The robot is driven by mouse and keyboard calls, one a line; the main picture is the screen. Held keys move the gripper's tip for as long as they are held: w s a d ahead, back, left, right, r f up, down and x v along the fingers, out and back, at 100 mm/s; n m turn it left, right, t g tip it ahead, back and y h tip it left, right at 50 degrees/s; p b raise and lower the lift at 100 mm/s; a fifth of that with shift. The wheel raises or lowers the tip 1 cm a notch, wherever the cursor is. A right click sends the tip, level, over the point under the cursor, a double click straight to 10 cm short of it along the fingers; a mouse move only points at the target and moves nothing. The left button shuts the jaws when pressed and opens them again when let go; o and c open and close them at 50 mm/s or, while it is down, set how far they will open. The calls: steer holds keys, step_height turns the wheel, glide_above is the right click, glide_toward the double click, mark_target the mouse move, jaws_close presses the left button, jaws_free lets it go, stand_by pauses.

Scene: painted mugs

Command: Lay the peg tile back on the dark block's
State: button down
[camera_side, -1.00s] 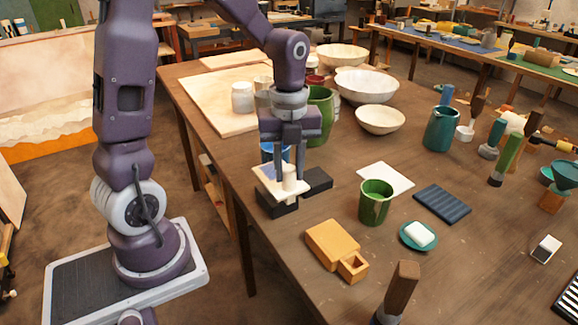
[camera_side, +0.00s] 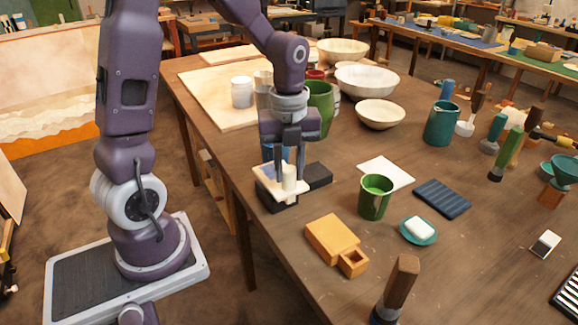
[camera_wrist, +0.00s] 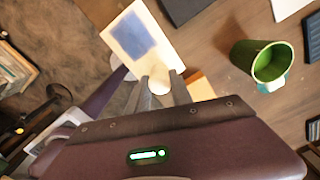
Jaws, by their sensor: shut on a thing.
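The peg tile (camera_side: 268,180) is a pale flat plate with a short upright cream peg (camera_side: 289,178). My gripper (camera_side: 287,170) points down and is shut on the peg. The tile lies over the dark block (camera_side: 277,202), whose front edge shows below it; whether they touch I cannot tell. In the wrist view the tile (camera_wrist: 115,35) carries a blue square patch, and the gripper (camera_wrist: 160,88) closes around the round peg top (camera_wrist: 160,72). A second dark block (camera_side: 318,176) stands just right of the tile.
A green mug (camera_side: 375,199), a white square tile (camera_side: 387,172) and a dark ribbed pad (camera_side: 442,197) lie to the right. A wooden box (camera_side: 332,238) is in front. A green vessel (camera_side: 320,108) and bowls stand behind. The table's left edge is close.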

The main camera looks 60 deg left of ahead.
mark_target(289, 180)
steer(key=shift+f, duration=1.55)
stand_by(1.4)
stand_by(0.5)
steer(key=c, duration=1.5)
jaws_free()
steer(key=shift+o, duration=0.2)
steer(key=shift+r, duration=1.75)
